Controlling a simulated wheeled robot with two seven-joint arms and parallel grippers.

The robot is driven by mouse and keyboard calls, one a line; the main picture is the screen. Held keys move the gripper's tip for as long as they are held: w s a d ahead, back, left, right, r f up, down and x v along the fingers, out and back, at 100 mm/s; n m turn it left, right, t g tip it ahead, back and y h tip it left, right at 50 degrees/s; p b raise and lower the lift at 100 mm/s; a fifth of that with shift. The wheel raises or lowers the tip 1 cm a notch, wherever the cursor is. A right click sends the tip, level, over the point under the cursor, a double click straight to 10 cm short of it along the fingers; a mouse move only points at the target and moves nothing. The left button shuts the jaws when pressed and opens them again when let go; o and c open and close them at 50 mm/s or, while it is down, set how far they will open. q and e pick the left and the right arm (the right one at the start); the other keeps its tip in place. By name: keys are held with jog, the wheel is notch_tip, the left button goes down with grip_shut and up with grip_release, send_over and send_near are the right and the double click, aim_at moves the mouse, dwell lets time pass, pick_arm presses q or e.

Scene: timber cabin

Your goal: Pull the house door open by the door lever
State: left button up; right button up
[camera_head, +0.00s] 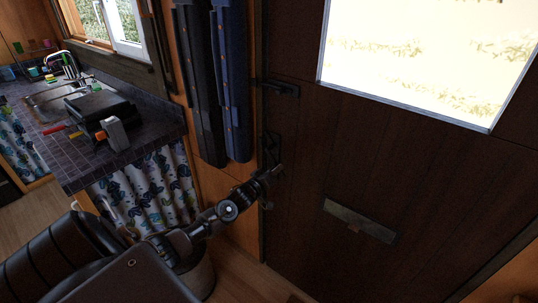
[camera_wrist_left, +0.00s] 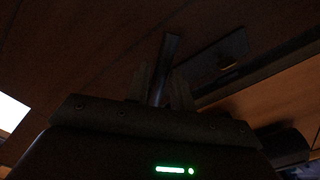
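The house door (camera_head: 330,170) is dark wood with a bright window and looks shut in its frame. My left gripper (camera_head: 274,172) is at the door's left edge, just below a dark upright fitting. The door lever is mostly hidden behind the gripper in the head view. In the left wrist view, a dark bar that looks like the door lever (camera_wrist_left: 165,62) stands between the two fingers of my left gripper (camera_wrist_left: 159,88). The fingers are apart on either side of it, with a gap at least on the right. Contact is hard to judge in the dark. My right gripper is out of view.
A dark latch (camera_head: 279,88) sits higher on the door's left edge, and a metal mail plate (camera_head: 360,220) lower down. Long blue-black panels (camera_head: 232,80) hang on the wall left of the door. A tiled counter (camera_head: 150,138) with a sink is further left.

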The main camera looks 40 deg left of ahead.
pick_arm(q)
grip_shut()
jog(key=shift+n+y, duration=0.4)
jog(key=shift+y, duration=0.2)
jog(key=shift+s+d+p, duration=0.2)
jog(key=shift+s+p, duration=0.65)
jog(key=shift+s, duration=0.25)
jog(key=shift+s+d+p, duration=0.15)
jog(key=shift+s+p, duration=0.65)
jog(key=shift+s, duration=0.25)
jog(key=shift+n+y, duration=0.3)
jog(key=shift+y, duration=0.2)
jog(key=shift+s+d+p, duration=0.25)
jog(key=shift+s+p, duration=0.45)
jog(key=shift+s, duration=0.35)
jog(key=shift+s+d+p, duration=0.2)
jog(key=shift+s+p, duration=0.45)
jog(key=shift+s, duration=0.4)
